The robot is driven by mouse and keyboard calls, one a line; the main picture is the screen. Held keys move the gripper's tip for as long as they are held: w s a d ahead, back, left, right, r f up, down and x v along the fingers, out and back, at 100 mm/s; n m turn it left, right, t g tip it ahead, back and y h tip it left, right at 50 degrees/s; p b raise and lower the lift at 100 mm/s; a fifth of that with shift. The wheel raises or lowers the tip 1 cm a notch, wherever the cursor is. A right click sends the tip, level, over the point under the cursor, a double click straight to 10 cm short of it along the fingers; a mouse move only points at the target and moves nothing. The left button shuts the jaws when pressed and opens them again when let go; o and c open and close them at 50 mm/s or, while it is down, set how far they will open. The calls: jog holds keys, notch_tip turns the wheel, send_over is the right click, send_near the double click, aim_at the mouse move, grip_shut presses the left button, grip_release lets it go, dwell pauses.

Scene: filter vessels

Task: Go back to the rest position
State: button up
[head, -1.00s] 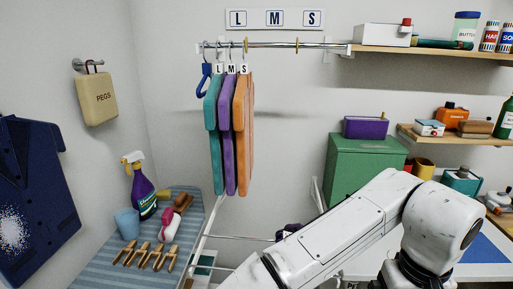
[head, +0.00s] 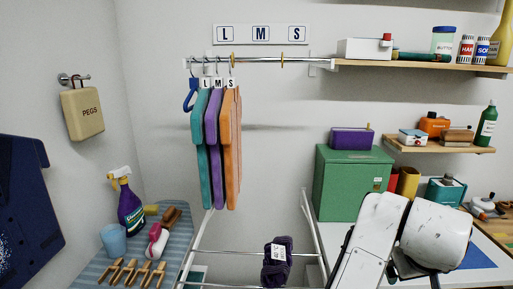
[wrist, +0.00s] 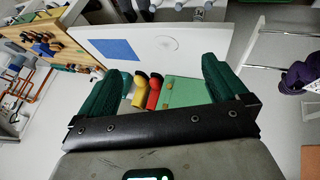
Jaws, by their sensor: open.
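My gripper (wrist: 165,95) shows in the wrist view with its two green fingers spread wide apart and nothing between them. Beyond the fingers are a green box, a red and a yellow item and a white table top, all at a distance. In the head view my white arm is at the lower right, in front of the white table, and the gripper itself is out of that picture.
A rail (head: 260,60) holds teal, purple and orange garments (head: 229,150). Below it is a drying rack (head: 225,252) with a dark purple bundle (head: 277,265). A green cabinet (head: 348,185) stands beside my arm. An ironing board (head: 175,225) holds pegs and bottles at left.

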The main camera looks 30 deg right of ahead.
jog(key=w+a+f+n+t+y, duration=0.1)
jog(key=a+f+n, duration=0.2)
jog(key=f, duration=0.4)
jog(key=a+f+n+t, duration=0.1)
jog(key=a+f+n, duration=0.1)
jog(key=a+f, duration=0.35)
jog(key=s+a+f+n+g+y, duration=0.1)
jog(key=s+a+f+y, duration=0.4)
jog(key=s+a+f, duration=0.5)
notch_tip(320, 180, down, 5)
jog(key=a+g, duration=0.1)
jog(key=a, duration=0.1)
jog(key=shift+s+a+r+g, duration=0.2)
jog(key=shift+s+a+g, duration=0.1)
jog(key=shift+a+g, duration=0.1)
